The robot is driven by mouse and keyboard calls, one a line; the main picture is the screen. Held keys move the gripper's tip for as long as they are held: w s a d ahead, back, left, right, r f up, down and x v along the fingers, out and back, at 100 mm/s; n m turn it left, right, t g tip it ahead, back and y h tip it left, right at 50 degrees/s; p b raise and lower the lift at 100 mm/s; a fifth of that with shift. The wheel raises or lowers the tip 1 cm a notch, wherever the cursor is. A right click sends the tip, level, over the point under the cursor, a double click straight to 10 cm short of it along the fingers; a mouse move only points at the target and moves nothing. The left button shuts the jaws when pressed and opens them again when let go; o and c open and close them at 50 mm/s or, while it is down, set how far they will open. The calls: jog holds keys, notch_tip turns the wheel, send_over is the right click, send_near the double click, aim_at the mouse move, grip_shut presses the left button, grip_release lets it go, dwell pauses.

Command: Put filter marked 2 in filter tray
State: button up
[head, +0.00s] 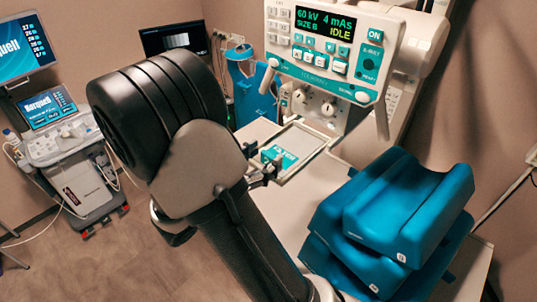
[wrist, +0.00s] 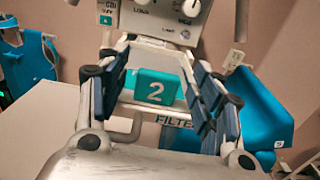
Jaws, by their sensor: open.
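The filter marked 2 (wrist: 156,88) is a teal block with a white numeral. In the wrist view it shows between the fingers of my gripper (wrist: 157,78), which are apart with gaps on both sides. In the head view the teal filter (head: 279,156) appears inside the pale-framed filter tray (head: 318,148), lying at its near left part. The tray's front label, reading FILTER (wrist: 174,121), shows below the block in the wrist view. My gripper (head: 262,172) is at the tray's near left edge, open and empty; my arm hides part of this area.
Blue stacked cushions (head: 390,222) stand right of the tray on the pale table (head: 258,130). The control panel (head: 325,48) with knobs hangs above and behind the tray. An ultrasound cart (head: 75,165) stands at left, with clear floor before it.

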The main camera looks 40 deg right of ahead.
jog(key=a+b, duration=0.1)
jog(key=a, duration=0.8)
jog(key=s+m+g+y, duration=0.4)
jog(key=s+m+y, duration=0.6)
jog(key=s, duration=0.4)
jog(key=a+r+m+t+y, duration=0.4)
jog(key=a+m+t+y, duration=0.3)
jog(key=a, duration=0.5)
jog(key=shift+s+m+t+y, duration=0.25)
jog(key=shift+m+y, duration=0.25)
jog(key=shift+m, duration=0.4)
notch_tip(320, 180, down, 24)
jog(key=b, duration=2.4)
jog(key=shift+f, duration=0.15)
